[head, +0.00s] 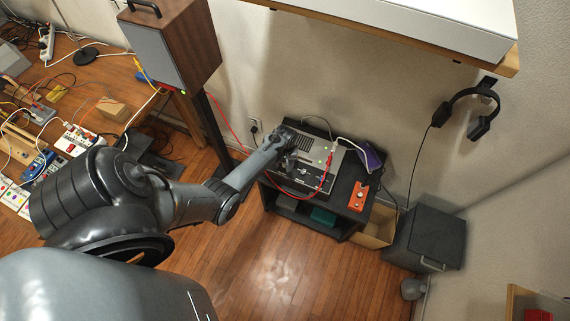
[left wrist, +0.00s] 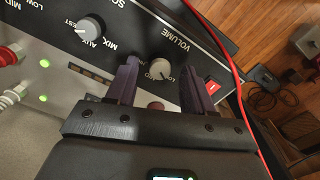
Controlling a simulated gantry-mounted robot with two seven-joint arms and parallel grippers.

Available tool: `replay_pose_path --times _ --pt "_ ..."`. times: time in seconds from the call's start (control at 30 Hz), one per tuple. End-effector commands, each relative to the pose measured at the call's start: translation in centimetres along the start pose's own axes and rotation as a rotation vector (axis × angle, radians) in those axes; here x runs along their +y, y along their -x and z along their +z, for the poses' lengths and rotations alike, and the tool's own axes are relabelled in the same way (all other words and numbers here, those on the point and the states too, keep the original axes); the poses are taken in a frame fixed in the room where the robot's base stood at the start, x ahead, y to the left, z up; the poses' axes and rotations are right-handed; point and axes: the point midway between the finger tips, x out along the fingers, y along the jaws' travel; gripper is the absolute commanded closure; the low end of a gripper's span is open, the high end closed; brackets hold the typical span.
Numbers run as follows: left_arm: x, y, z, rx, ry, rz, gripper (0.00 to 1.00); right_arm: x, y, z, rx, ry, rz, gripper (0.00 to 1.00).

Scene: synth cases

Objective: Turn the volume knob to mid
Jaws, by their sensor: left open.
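The volume knob (left wrist: 161,68) is a small pale round knob on a dark panel, beside the printed word VOLUME. In the left wrist view it lies between the two fingers of my left gripper (left wrist: 160,84), which is open with a gap on both sides of the knob. I cannot tell where the knob's pointer is set. In the head view my left gripper (head: 289,160) is over the grey and black audio unit (head: 308,179) on a dark stand; the knob is too small to make out there.
A red cable (left wrist: 232,70) runs past the panel's edge. An orange box (head: 359,196) stands right of the unit, near a purple object (head: 370,157). Wooden floor in front is clear.

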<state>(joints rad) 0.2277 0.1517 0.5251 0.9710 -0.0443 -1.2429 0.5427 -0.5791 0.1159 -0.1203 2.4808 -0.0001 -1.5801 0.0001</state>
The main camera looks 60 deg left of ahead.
Motion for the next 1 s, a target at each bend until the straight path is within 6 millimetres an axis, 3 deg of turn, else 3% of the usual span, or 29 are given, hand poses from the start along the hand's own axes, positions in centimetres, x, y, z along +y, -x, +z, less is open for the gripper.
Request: replay_pose_path --times 0.43,0.8,1.0 --pt "-0.03 -0.86 0.00 0.000 -0.001 0.000 0.48 0.12 -0.32 0.16 -0.002 0.005 0.004 1.00" --pt "-0.03 -0.86 0.02 0.000 -0.001 0.000 1.00 0.17 -0.34 0.20 -0.003 0.007 0.006 1.00" --pt "-0.04 -0.82 0.01 0.000 -0.011 -0.001 1.00 0.15 -0.24 0.17 -0.003 0.006 0.005 1.00"
